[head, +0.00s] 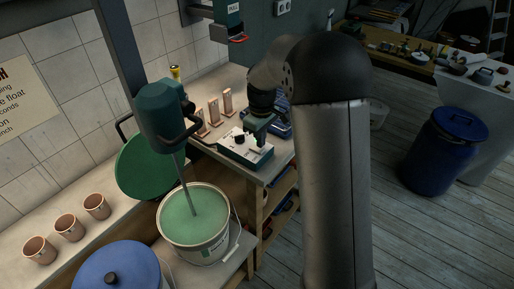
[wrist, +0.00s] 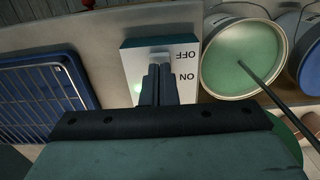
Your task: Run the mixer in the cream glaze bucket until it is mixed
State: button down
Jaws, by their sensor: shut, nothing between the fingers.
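The bucket rim (wrist: 203,70) and shaft (wrist: 262,85) also show in the wrist view. A white switch box (head: 237,152) stands on the bench right of the bucket. In the wrist view the box (wrist: 187,93) reads OFF and ON, with a pale green glow at its side. My gripper (wrist: 158,72) is shut and empty, fingertips over the box at a light-coloured switch part; contact is unclear.
A blue-lidded bucket (head: 115,268) stands in front of the open bucket, and a green lid (head: 148,168) leans behind it. Several terracotta cups (head: 70,227) line the left shelf. A blue rack (wrist: 40,88) lies beside the switch box. A blue barrel (head: 440,155) stands on the floor.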

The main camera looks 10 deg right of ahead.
aim_at(261, 150)
jog(key=shift+f+b, duration=0.7)
jog(key=shift+f, duration=0.3)
dwell(0.8)
jog(key=shift+r, duration=0.15)
jog(key=shift+r+p, duration=2.45)
jog(key=shift+r, duration=1)
jog(key=s+r+m, duration=0.1)
jog(key=s+m, duration=0.3)
jog(key=s, duration=1.1)
jog(key=s+a+r+m, duration=0.1)
jog(key=s+m, duration=0.3)
jog(key=s, duration=1.1)
jog(key=shift+r+t, duration=0.4)
jog(key=shift+r, duration=0.35)
